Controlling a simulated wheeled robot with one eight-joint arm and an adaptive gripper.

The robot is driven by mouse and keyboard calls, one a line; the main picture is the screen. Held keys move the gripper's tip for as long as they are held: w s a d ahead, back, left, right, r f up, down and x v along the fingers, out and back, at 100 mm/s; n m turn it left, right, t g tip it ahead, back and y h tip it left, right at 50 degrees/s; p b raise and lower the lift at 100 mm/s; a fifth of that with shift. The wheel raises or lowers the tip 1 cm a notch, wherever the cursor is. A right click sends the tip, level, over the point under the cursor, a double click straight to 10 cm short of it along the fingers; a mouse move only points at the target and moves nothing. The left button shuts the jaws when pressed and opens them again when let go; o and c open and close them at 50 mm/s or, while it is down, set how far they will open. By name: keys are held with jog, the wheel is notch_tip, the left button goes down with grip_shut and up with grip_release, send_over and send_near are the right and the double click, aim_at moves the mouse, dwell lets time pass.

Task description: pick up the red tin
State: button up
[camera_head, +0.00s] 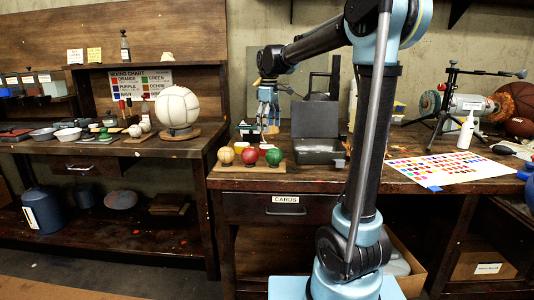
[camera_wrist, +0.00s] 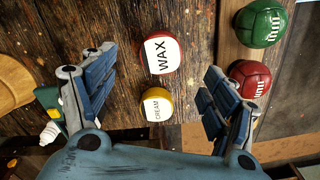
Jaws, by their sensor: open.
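In the head view the red tin (camera_head: 265,150) is behind the row of balls. My gripper (camera_wrist: 152,88) is open and empty, pointing down above the bench, with its fingers apart to the left and right. The red tin is a little above the middle of the wrist view, beyond the line between the fingertips. In the head view my gripper (camera_head: 268,126) hangs above the tins. I see no contact with the red tin.
A yellow tin marked CREAM (camera_wrist: 157,105) stands close to the red tin. A green ball (camera_wrist: 261,24) and a red ball (camera_wrist: 249,78) lie to the right, the red one near a finger. A grey open box (camera_head: 318,150) stands right of the tins.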

aim_at(267, 146)
notch_tip(267, 146, down, 5)
jog(key=shift+r, duration=0.2)
jog(key=f, duration=0.4)
jog(key=shift+a, duration=0.4)
jog(key=shift+f, duration=0.6)
jog(key=c, duration=1.3)
